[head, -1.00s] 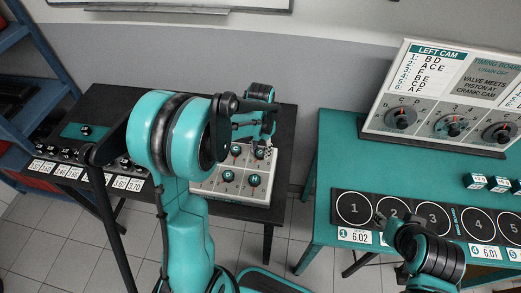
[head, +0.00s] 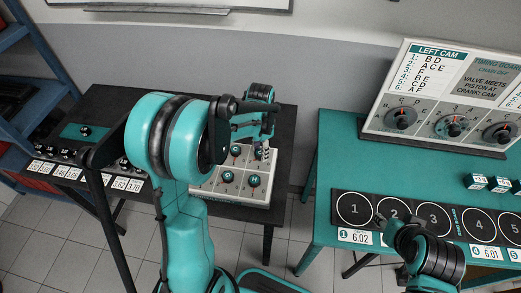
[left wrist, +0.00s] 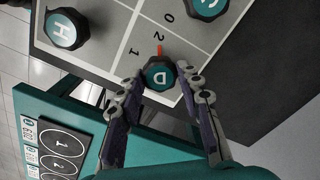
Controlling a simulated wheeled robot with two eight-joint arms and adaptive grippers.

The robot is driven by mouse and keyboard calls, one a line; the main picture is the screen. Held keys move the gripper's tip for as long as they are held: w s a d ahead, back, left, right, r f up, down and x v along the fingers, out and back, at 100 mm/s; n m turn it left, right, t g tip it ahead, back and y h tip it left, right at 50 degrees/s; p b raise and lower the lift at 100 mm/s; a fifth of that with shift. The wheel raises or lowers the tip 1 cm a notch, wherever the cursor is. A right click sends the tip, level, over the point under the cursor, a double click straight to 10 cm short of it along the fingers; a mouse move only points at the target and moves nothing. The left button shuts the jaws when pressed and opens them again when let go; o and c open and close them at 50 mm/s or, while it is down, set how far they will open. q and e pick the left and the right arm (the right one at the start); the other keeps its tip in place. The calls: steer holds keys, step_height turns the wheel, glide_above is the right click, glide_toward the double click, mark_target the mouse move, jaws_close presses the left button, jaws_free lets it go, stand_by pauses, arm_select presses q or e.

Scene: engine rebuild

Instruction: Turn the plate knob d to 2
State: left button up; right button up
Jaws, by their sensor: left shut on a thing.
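The plate knob D (left wrist: 158,75) is a dark knob with a teal cap lettered D, on the grey plate (left wrist: 100,55). My left gripper (left wrist: 160,78) is shut on it, one finger on each side. In the head view my left gripper (head: 266,148) is over the plate's right back corner and largely hides knob D. My right gripper (head: 384,221) is over the teal table; its opening is unclear.
Knob H (left wrist: 62,31) sits beside D on the plate, with another knob (left wrist: 207,5) near the top edge. The plate lies on a black table (head: 285,135). The teal table (head: 335,130) at right carries numbered circles and a timing board (head: 440,95).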

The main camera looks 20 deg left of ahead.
mark_target(260, 153)
arm_select(q)
steer(key=o, duration=1.2)
steer(key=shift+c, duration=0.2)
step_height(260, 153, up, 12)
